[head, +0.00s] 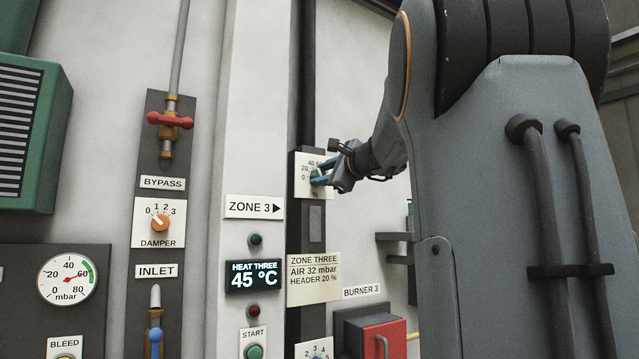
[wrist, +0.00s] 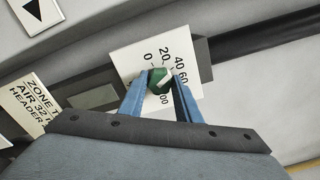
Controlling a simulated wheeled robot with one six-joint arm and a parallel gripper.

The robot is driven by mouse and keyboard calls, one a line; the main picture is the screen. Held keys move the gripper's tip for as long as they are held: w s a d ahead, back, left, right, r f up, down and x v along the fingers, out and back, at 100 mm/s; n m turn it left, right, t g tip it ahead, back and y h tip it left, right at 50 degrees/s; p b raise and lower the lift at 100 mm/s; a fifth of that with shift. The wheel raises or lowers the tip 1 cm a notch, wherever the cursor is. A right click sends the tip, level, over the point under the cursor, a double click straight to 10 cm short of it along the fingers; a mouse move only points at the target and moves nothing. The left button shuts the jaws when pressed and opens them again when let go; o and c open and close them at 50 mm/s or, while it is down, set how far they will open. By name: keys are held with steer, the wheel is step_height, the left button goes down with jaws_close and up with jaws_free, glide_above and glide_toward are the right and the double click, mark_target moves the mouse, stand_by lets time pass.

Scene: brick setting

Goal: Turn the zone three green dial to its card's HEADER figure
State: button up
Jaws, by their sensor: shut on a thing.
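The green dial (wrist: 157,76) sits on a white scale plate (wrist: 128,58) marked 0, 20, 40, 60 and up to 100. A pale mark shows on the dial's face, but I cannot tell which figure it points at. My gripper (wrist: 161,82) has its blue fingers on either side of the dial, shut on it. In the head view the dial (head: 315,174) is partly hidden by my gripper (head: 321,178). The zone three card (head: 314,281) below reads AIR 32 mbar, HEADER 20 %. The card is cut off in the wrist view (wrist: 28,103).
A HEAT THREE display (head: 254,277) reads 45 °C, left of the card. A red burner box (head: 384,345) is at lower right. Another dial plate (head: 318,349) is cut off below the card. A dark pipe (head: 307,75) runs above the green dial.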

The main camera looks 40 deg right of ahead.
steer(key=n+b, duration=0.6)
steer(key=b, duration=0.2)
steer(key=shift+f+b, duration=0.15)
steer(key=shift+b, duration=0.25)
steer(key=o, duration=1.1)
steer(key=shift+c, duration=0.2)
steer(key=s+b, duration=0.2)
steer(key=s, duration=0.5)
steer(key=shift+s+a+b, duration=0.2)
steer(key=shift+s+b, duration=0.15)
